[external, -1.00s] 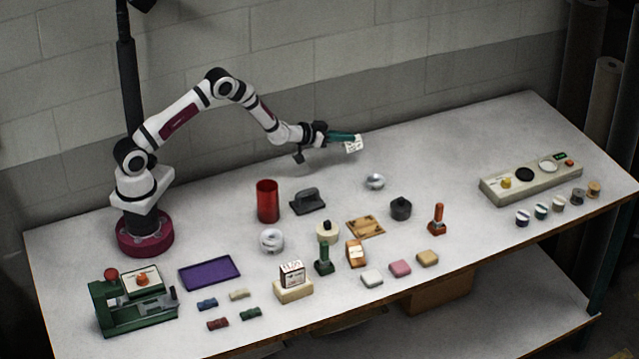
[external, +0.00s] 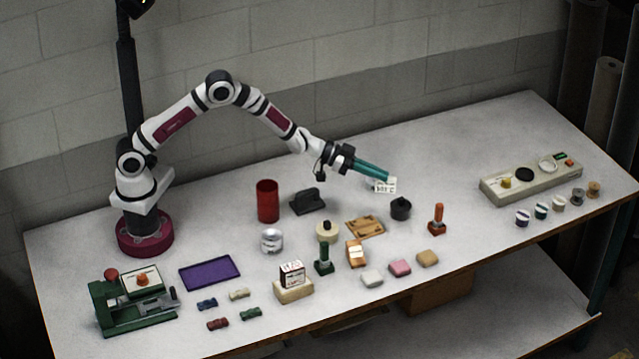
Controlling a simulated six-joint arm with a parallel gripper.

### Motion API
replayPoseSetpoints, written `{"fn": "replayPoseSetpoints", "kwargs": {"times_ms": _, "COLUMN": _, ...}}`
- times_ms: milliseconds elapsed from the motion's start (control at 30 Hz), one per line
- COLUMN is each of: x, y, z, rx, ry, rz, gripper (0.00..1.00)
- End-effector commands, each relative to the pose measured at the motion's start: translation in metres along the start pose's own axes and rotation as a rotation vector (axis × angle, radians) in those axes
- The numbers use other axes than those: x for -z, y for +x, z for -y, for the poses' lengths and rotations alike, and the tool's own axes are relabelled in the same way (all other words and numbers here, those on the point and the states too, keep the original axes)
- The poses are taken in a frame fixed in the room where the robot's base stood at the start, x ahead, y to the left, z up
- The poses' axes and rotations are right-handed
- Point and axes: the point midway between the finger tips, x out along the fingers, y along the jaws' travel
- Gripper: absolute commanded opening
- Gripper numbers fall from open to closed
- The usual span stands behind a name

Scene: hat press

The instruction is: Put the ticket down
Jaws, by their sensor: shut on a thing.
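The ticket (external: 386,187) is a small white card with dark print. My gripper (external: 386,177), with teal fingers, is shut on it and holds it at the fingertips, over the back middle of the table. The ticket looks to be above the tabletop, though the exact gap cannot be told from this angle. Another white printed ticket (external: 292,269) stands upright in a cream block (external: 293,291) at the front of the table.
Near the gripper stand a dark round pot (external: 400,209), a wooden board (external: 366,227) and a black flat-based tool (external: 307,202). A red cylinder (external: 268,201) is farther left. A control panel (external: 531,181) lies at the right. The table (external: 455,155) is clear between gripper and panel.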

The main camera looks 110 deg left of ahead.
Motion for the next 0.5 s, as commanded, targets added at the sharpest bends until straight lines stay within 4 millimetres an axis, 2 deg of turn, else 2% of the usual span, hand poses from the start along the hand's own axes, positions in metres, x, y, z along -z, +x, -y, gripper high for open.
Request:
{"fn": "replayPoseSetpoints", "kwargs": {"times_ms": 33, "x": 0.003, "y": 0.007, "z": -0.029, "rx": -0.086, "ry": 0.037, "rz": -0.003, "gripper": 0.00}}
{"fn": "replayPoseSetpoints", "kwargs": {"times_ms": 100, "x": 0.004, "y": 0.014, "z": -0.073, "rx": -0.217, "ry": 0.091, "rz": -0.006, "gripper": 0.00}}
{"fn": "replayPoseSetpoints", "kwargs": {"times_ms": 200, "x": 0.000, "y": 0.017, "z": -0.124, "rx": -0.376, "ry": 0.156, "rz": -0.012, "gripper": 0.00}}
{"fn": "replayPoseSetpoints", "kwargs": {"times_ms": 300, "x": -0.005, "y": 0.015, "z": -0.159, "rx": -0.487, "ry": 0.204, "rz": -0.017, "gripper": 0.00}}
{"fn": "replayPoseSetpoints", "kwargs": {"times_ms": 400, "x": -0.011, "y": 0.013, "z": -0.176, "rx": -0.548, "ry": 0.230, "rz": -0.020, "gripper": 0.00}}
{"fn": "replayPoseSetpoints", "kwargs": {"times_ms": 467, "x": -0.015, "y": 0.017, "z": -0.173, "rx": -0.562, "ry": 0.237, "rz": -0.021, "gripper": 0.00}}
{"fn": "replayPoseSetpoints", "kwargs": {"times_ms": 500, "x": -0.020, "y": 0.021, "z": -0.166, "rx": -0.565, "ry": 0.238, "rz": -0.021, "gripper": 0.00}}
